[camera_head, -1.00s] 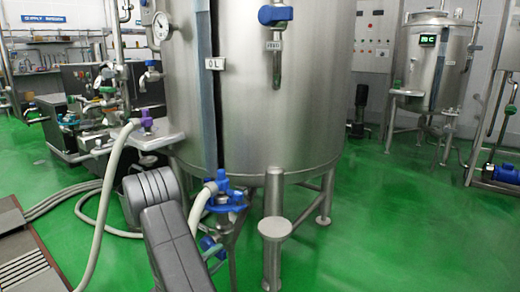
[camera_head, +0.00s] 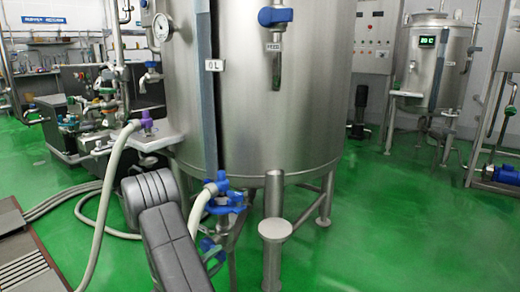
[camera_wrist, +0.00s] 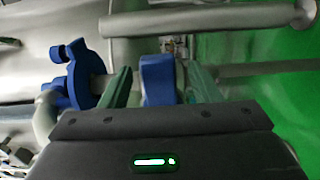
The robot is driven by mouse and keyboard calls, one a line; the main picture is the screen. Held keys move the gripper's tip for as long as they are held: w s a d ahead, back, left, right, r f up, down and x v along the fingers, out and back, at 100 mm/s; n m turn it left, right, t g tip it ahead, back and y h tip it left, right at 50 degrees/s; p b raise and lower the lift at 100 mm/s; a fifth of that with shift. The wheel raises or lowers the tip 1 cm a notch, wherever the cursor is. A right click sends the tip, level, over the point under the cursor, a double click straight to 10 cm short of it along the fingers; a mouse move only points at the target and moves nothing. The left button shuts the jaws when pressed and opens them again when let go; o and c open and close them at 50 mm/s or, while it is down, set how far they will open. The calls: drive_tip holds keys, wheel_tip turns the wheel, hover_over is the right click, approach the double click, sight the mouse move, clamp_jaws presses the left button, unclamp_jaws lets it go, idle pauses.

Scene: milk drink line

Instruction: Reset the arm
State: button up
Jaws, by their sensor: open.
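In the wrist view my gripper (camera_wrist: 159,76) is open, with its two greenish fingers spread. A blue valve handle (camera_wrist: 158,82) stands between the fingers, with a gap showing on each side. Another blue valve part (camera_wrist: 78,75) with a pale hose is to the left of the left finger. In the head view my dark grey arm (camera_head: 172,240) reaches low in front of the large steel tank (camera_head: 270,110). The blue valve (camera_head: 228,194) under the tank is right of the arm.
A white hose (camera_head: 105,195) loops left of my arm. A steel post (camera_head: 273,235) and the tank legs stand close to the right. Pipes and valves (camera_head: 105,95) crowd the left. The green floor (camera_head: 400,235) at the right is clear. A smaller tank (camera_head: 435,60) stands behind.

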drive_tip(key=p+v, duration=0.2)
drive_tip(key=v, duration=0.9)
drive_tip(key=b+x, duration=0.3)
drive_tip(key=x, duration=1)
drive_tip(key=shift+w+d, duration=0.1)
drive_tip(key=shift+d, duration=0.05)
drive_tip(key=shift+w+d+r, duration=0.1)
drive_tip(key=shift+w+r, duration=0.05)
drive_tip(key=shift+w, duration=0.1)
drive_tip(key=shift+r+n, duration=0.4)
drive_tip(key=shift+n, duration=0.4)
